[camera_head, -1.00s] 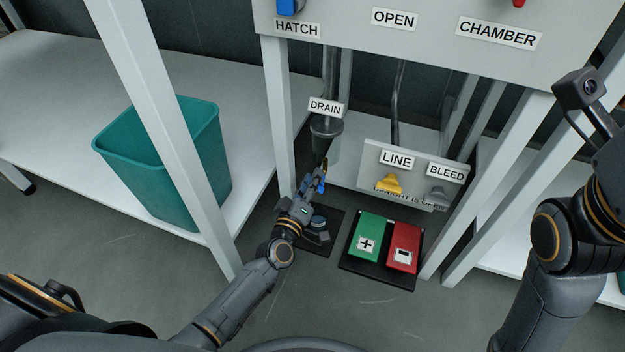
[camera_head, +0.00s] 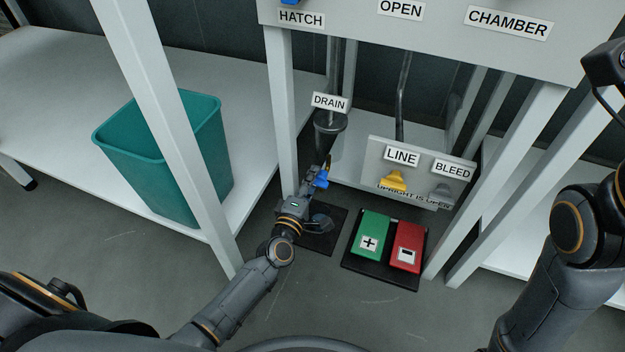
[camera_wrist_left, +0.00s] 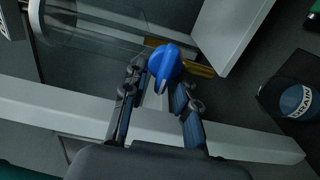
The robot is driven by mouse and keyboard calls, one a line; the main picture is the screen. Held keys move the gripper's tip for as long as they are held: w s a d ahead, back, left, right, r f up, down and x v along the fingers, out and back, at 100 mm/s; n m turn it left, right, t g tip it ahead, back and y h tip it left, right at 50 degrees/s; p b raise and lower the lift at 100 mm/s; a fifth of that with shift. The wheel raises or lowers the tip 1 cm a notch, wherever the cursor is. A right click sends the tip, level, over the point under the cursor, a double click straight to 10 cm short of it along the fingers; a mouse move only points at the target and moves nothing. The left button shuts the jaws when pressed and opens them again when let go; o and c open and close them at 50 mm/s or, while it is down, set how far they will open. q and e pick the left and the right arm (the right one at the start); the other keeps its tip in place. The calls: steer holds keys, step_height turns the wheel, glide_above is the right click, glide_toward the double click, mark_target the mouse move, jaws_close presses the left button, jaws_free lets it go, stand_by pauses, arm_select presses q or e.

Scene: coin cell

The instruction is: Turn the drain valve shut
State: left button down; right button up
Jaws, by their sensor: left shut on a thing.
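The drain valve's blue handle (camera_head: 321,179) is below the DRAIN label (camera_head: 329,102) and the dark funnel (camera_head: 329,122). It also shows in the left wrist view (camera_wrist_left: 163,64), between the fingers. My left gripper (camera_head: 315,180) reaches up to it from the lower left and is shut on it. In the left wrist view my left gripper (camera_wrist_left: 158,98) has one finger on each side of the handle. Part of the valve body is hidden behind the handle and fingers. My right arm is at the right edge, with its fingers out of view.
A yellow LINE handle (camera_head: 393,181) and a grey BLEED handle (camera_head: 441,194) are to the right. Green (camera_head: 371,236) and red (camera_head: 407,246) pedals lie on the floor. A white frame leg (camera_head: 281,120) stands close left of my gripper. A teal bin (camera_head: 135,150) is farther left.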

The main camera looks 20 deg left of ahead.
arm_select(q)
steer(key=shift+f, duration=0.1)
stand_by(0.3)
steer(key=c, duration=1.2)
jaws_free()
steer(key=shift+o, duration=0.7)
